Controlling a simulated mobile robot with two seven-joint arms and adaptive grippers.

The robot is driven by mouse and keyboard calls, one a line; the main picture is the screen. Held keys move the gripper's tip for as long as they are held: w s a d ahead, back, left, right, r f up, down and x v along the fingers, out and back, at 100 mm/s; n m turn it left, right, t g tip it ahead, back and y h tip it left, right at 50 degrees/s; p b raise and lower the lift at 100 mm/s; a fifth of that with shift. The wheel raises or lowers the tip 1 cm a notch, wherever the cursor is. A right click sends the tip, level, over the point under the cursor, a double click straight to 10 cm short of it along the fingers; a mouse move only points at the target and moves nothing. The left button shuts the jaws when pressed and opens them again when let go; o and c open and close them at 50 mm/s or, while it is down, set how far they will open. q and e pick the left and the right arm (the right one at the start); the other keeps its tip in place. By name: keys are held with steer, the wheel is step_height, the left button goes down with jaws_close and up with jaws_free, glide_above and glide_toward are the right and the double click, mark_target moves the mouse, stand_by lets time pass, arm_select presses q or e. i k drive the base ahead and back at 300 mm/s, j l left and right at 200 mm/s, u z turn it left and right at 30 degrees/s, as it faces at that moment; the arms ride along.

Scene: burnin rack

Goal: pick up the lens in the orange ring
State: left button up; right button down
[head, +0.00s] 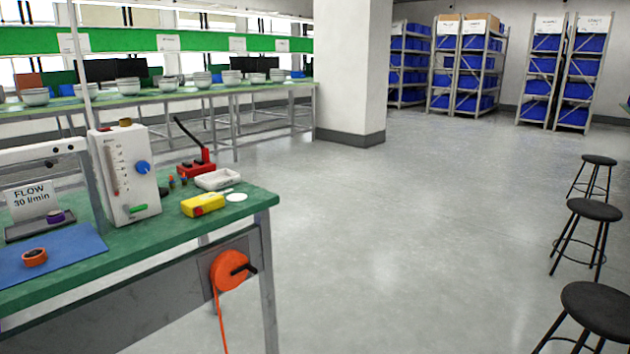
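The lens in the orange ring (35,257) lies on the blue mat (75,244) on the green-topped bench at the left of the head view. It looks like a short orange ring with a dark centre. Neither of my grippers shows in this view, and nothing touches the ring.
A dark tray (38,229) with a purple-ringed piece (55,216) and a "FLOW 30 l/min" card (33,199) stand behind the mat. A white meter box (126,172), yellow device (203,205) and white dish (217,179) stand farther right. An orange reel (229,271) hangs below the bench end.

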mark_target(37, 257)
steer(key=u, duration=1.45)
